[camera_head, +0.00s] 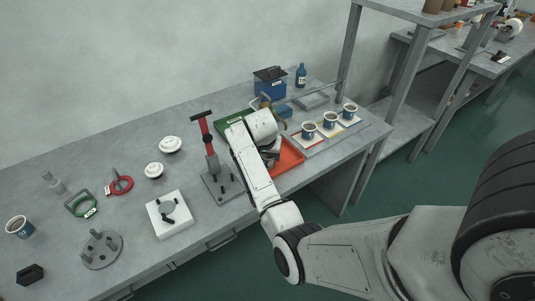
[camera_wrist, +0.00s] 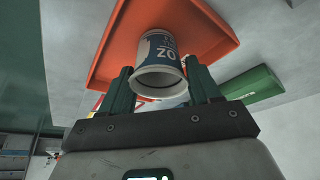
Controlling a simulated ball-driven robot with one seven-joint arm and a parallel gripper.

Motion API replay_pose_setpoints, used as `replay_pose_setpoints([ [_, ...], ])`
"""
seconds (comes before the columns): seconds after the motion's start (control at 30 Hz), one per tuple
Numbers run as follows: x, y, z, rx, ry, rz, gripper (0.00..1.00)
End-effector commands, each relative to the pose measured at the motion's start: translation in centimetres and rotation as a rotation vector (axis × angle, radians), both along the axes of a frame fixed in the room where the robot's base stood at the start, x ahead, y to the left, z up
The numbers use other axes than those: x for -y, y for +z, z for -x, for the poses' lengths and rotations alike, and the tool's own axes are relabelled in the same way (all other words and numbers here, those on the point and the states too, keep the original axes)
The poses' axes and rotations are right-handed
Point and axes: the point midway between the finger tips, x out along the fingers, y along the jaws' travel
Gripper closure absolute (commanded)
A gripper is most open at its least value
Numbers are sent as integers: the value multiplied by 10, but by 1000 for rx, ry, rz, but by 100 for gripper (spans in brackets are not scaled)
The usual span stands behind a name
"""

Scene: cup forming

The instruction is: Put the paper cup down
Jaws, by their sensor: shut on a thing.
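The paper cup (camera_wrist: 162,50) is blue and white and shows in the wrist view between the two dark fingers. My gripper (camera_wrist: 160,82) is shut on the cup, one finger on each side. An orange-red tray (camera_wrist: 112,45) lies behind the cup in that view. Whether the cup touches the tray I cannot tell. In the head view, my gripper (camera_head: 271,158) is at the orange-red tray (camera_head: 291,158), largely hidden by my arm, and I cannot make out the held cup there.
A light tray (camera_head: 322,142) with three cups stands to the right. A green tray (camera_head: 231,119) lies behind my arm, and a red-handled press (camera_head: 208,143) stands to its left. A blue box (camera_head: 270,85) stands at the back.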

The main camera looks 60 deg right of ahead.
Motion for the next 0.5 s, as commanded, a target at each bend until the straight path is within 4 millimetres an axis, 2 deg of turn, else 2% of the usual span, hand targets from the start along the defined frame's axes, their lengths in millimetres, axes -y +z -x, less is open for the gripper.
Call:
replay_pose_setpoints([
  [0.1, 0, -4, 0, 0, 0, 0, 66],
  [0.13, 0, -3, 0, 0, 0, 0, 35],
  [0.4, 0, -3, 0, 0, 0, 0, 10],
  [0.5, 0, -3, 0, 0, 0, 0, 10],
])
